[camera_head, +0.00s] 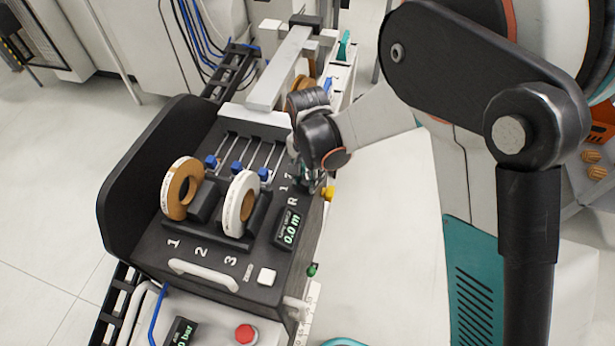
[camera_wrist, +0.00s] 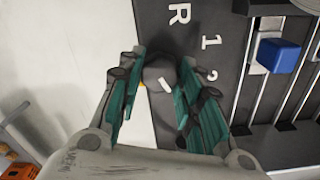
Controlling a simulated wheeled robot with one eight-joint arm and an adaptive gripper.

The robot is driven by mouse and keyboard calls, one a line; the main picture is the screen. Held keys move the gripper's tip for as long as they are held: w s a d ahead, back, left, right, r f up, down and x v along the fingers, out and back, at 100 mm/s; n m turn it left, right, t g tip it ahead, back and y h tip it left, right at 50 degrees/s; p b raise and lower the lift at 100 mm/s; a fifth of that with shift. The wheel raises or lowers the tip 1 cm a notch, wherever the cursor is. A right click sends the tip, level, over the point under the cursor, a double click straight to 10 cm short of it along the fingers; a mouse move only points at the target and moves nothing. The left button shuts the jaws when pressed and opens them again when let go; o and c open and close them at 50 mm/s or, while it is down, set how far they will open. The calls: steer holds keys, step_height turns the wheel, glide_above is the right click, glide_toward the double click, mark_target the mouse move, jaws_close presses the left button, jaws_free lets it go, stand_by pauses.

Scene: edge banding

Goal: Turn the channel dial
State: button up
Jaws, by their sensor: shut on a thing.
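The channel dial (camera_wrist: 160,76) is a dark round knob with a white pointer line, on the dark panel beside the printed marks R, 1 and 2. In the head view my gripper (camera_head: 311,180) is at the right edge of the panel and hides the dial.
Two banding rolls, one brown-faced (camera_head: 182,188) and one white-faced (camera_head: 240,203), stand in slots marked 1 and 3. Blue clamps (camera_head: 237,168) on rods sit behind them. A display (camera_head: 288,228) reads 0.0 m, near a white button (camera_head: 267,276). A pale flat surface (camera_head: 385,240) lies right of the panel.

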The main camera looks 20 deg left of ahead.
mark_target(307, 179)
steer(key=shift+m, duration=0.5)
steer(key=o, duration=1.1)
step_height(307, 179, up, 12)
stand_by(0.4)
